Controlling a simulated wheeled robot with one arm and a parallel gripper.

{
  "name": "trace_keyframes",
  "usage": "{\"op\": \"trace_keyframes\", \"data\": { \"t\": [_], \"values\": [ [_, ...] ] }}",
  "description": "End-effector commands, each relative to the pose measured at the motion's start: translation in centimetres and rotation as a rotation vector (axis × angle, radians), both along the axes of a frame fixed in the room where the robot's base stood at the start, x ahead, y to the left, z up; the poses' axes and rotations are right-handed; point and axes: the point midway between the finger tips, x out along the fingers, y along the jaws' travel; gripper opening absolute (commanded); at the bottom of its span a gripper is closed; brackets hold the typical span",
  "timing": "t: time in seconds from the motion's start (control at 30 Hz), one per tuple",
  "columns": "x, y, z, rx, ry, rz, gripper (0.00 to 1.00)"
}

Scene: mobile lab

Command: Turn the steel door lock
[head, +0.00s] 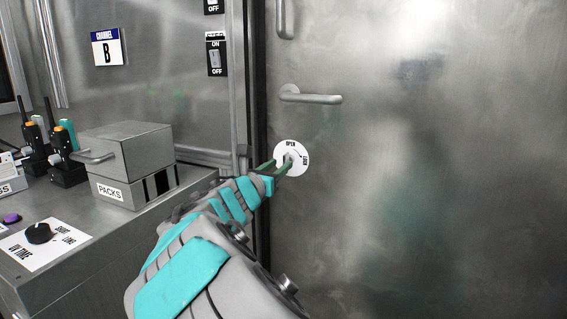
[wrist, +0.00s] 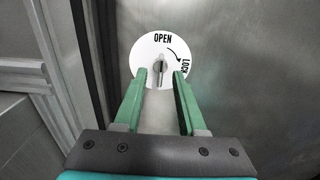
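The steel door (head: 430,150) fills the right of the head view. Its lock is a round white plate (head: 303,150) with a small metal knob in the middle. In the wrist view, the plate (wrist: 148,45) reads OPEN at the top and LOCK at the right, with a curved arrow between them. The knob (wrist: 160,72) stands upright, lined up with OPEN. My gripper (wrist: 161,73) is open, with one green finger on each side of the knob and a gap to each. In the head view my gripper (head: 279,165) reaches the plate from the lower left and partly covers it.
A lever handle (head: 310,97) sticks out from the door above the lock. To the left is a steel counter (head: 90,235) with a box labelled PACKS (head: 125,150), radios (head: 65,150) and a UV time dial (head: 38,233). The door frame (head: 258,60) runs close beside the lock.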

Motion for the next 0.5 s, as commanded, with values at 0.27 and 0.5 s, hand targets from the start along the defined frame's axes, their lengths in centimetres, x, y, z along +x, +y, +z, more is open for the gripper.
{"op": "trace_keyframes", "data": {
  "t": [0.27, 0.5],
  "values": [
    [2.5, -1.1, 0.0, 0.000, 0.001, -0.003, 0.40],
    [2.7, -1.1, 0.0, 0.000, 0.000, -0.002, 0.40]
  ]
}}
